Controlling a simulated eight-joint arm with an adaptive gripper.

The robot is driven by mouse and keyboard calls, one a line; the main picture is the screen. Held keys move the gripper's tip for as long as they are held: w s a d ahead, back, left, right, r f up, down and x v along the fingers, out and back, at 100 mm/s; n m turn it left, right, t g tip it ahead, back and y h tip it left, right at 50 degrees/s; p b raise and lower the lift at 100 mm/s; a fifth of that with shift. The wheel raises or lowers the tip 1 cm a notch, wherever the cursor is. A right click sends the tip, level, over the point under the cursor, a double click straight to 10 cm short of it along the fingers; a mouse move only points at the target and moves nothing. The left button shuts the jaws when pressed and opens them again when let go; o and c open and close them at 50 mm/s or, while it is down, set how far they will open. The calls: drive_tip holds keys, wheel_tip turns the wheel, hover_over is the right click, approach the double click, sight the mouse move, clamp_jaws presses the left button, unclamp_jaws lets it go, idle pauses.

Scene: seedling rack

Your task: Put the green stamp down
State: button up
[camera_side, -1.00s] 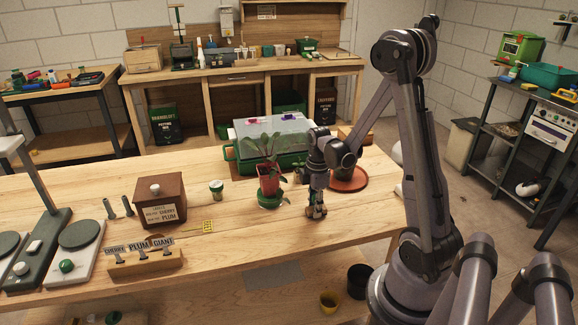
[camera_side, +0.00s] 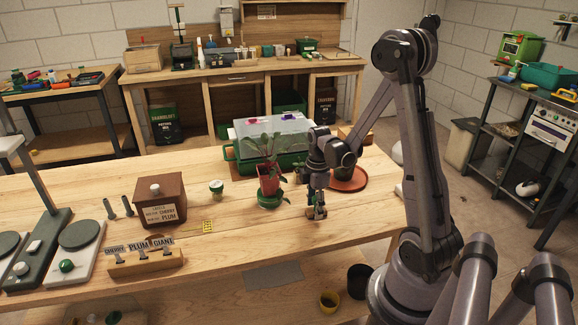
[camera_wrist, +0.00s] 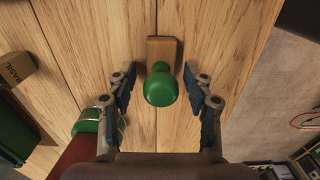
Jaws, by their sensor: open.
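The green stamp has a round green knob (camera_wrist: 160,88) on a wooden block (camera_wrist: 163,46), and in the wrist view it stands between my fingers on the table. My gripper (camera_wrist: 160,78) is open, with a gap on each side of the knob. In the side view my gripper (camera_side: 317,203) points down at the table, right of the potted plant, with the stamp's wooden block (camera_side: 318,214) low between the fingers. The stamp looks upright on the wood. Its underside is hidden.
A red pot with a plant (camera_side: 268,182) on a green saucer stands close to the left of my gripper. An orange-brown dish (camera_side: 349,183) lies behind, to the right. A block marked BASIL (camera_wrist: 14,70) shows at the wrist view's left. The table in front is clear.

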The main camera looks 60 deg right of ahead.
wheel_tip(320, 180, up, 12)
drive_tip(key=shift+a+f, duration=0.1)
drive_tip(key=shift+f, duration=0.15)
drive_tip(key=a+r+m+t, duration=0.2)
drive_tip(key=a+m+t, duration=0.1)
drive_tip(key=a, duration=0.8)
drive_tip(key=a+r+m+t, duration=0.3)
drive_tip(key=a+m, duration=0.3)
drive_tip(key=a, duration=0.5)
drive_tip(key=shift+s+a+r+t, duration=0.15)
drive_tip(key=shift+s+r+t, duration=0.1)
drive_tip(key=shift+t, duration=0.35)
